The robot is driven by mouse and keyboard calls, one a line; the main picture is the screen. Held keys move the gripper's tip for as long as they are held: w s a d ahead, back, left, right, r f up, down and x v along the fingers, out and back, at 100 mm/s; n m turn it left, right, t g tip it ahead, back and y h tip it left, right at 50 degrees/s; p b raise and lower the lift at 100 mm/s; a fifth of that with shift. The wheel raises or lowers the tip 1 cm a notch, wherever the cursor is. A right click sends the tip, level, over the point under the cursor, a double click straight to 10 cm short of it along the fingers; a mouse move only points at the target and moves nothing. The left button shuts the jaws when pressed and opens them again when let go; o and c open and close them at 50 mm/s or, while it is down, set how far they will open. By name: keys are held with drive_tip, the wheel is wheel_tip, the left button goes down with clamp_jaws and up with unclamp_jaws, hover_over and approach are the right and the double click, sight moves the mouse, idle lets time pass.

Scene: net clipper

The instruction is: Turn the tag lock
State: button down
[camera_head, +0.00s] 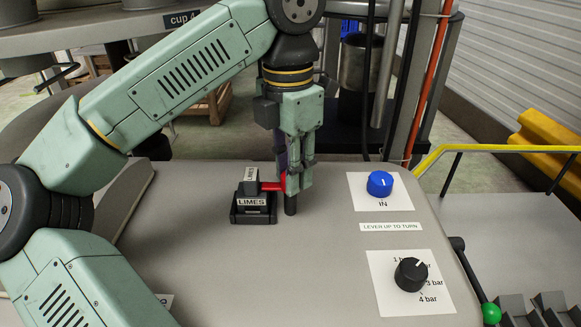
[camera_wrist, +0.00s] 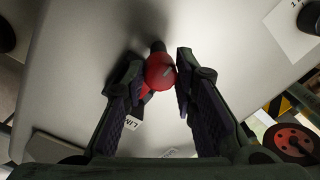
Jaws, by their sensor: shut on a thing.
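A small black lock block (camera_head: 253,213) labelled LIMES stands on the grey panel top, left of my gripper. Its upper part carries a second label that also reads LIMES. A red lever (camera_head: 270,187) runs from the block to the right, into my gripper (camera_head: 290,186). In the wrist view the lever's round red end (camera_wrist: 160,71) sits between the two fingertips (camera_wrist: 157,78), and my gripper is shut on it, pointing down. The fingers hide part of the lever, and most of the block is hidden in the wrist view.
A blue knob (camera_head: 380,184) marked IN and a black pressure dial (camera_head: 411,274) lie to the right. A sign (camera_head: 391,227) between them reads LEVER UP TO TURN. A green-ended handle (camera_head: 490,313) is at the panel's right edge. The panel's middle front is clear.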

drive_tip(key=c, duration=1.3)
unclamp_jaws()
drive_tip(key=shift+r, duration=0.1)
wheel_tip(320, 180, up, 7)
drive_tip(key=shift+w+a+r, duration=0.1)
drive_tip(key=shift+r, duration=0.05)
